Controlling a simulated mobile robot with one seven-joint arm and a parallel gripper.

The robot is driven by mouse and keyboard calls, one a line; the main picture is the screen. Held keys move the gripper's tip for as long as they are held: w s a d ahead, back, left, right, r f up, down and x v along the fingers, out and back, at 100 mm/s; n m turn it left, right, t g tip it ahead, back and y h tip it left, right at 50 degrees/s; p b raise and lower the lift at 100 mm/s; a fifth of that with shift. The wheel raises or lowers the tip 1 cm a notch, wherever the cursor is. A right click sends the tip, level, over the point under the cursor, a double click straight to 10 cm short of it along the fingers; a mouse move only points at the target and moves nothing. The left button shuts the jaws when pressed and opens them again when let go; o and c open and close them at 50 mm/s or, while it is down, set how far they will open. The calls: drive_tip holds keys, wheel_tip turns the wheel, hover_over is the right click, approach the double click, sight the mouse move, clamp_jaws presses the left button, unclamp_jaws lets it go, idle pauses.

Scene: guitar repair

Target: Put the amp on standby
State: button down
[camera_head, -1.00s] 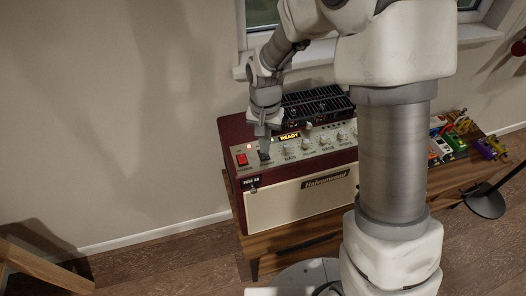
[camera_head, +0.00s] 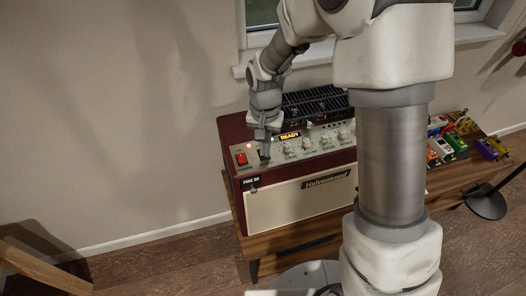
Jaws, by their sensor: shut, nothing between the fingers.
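The amp (camera_head: 302,200) is a dark red cabinet with a cream front and a grey control panel, standing on a wooden bench. On the panel's left end is a red switch (camera_head: 241,158). Just right of it a dark switch (camera_head: 264,154) shows partly under my gripper.
A row of light knobs (camera_head: 326,139) lies right of the gripper, with a black grille (camera_head: 318,101) behind them. Several colourful pedals (camera_head: 446,145) sit at the bench's right end. The window sill (camera_head: 330,52) is behind my arm.

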drive_tip(key=shift+f, duration=0.15)
drive_tip(key=shift+r+p, duration=2.3)
drive_tip(key=shift+r, duration=1.25)
drive_tip(key=s+d+r+n+t, duration=0.1)
drive_tip(key=s+d+r, duration=0.25)
drive_tip(key=r, duration=0.35)
drive_tip(key=s+d+r+t, duration=0.2)
drive_tip(key=s+d+r, duration=0.15)
drive_tip(key=r, duration=0.25)
drive_tip(key=s+d+r+n+t, duration=0.1)
drive_tip(key=s+d+r, duration=0.1)
drive_tip(key=s, duration=0.4)
drive_tip(key=s+d+r+t+b, duration=0.1)
drive_tip(key=s+d+r, duration=0.2)
drive_tip(key=s, duration=0.2)
drive_tip(key=shift+s+d+r+n+t, duration=0.2)
drive_tip(key=shift+s+r+n+t, duration=0.1)
drive_tip(key=shift+s+n, duration=0.1)
